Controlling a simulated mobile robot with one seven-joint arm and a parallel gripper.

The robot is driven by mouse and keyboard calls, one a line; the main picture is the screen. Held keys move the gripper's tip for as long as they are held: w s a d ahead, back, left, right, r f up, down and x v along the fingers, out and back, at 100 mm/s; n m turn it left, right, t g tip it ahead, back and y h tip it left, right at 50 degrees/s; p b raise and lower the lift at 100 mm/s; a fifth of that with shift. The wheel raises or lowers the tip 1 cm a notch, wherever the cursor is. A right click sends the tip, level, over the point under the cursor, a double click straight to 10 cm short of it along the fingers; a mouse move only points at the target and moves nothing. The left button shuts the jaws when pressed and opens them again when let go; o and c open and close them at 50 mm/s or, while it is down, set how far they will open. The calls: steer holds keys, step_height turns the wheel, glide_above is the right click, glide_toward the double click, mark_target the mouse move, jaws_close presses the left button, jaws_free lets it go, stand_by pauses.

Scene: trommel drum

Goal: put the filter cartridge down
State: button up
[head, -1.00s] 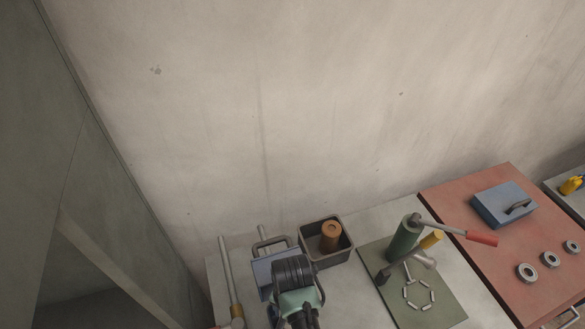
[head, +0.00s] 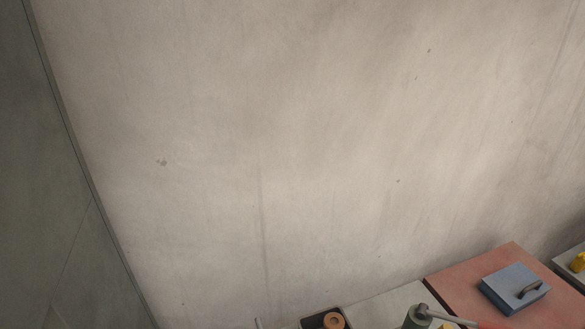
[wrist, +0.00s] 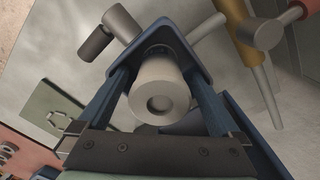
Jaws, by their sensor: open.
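A brown-orange cylinder (head: 334,321) with a hole in its top, which looks like the filter cartridge, stands in a dark bin (head: 312,319) at the bottom edge of the head view. The lower part of both is cut off. In the wrist view my gripper (wrist: 160,62) has its two blue fingers apart. A pale grey cylinder (wrist: 158,90) with a recessed end shows between them, in front of a blue plate. I see no finger pressed on it, and cannot tell its distance. My gripper is outside the head view.
A red bench top (head: 455,275) with a blue handled box (head: 515,290) is at right. A green upright cylinder (head: 418,317) stands on the grey table (head: 385,306).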

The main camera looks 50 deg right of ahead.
step_height(320, 180, up, 12)
steer(key=shift+r, duration=0.1)
stand_by(0.9)
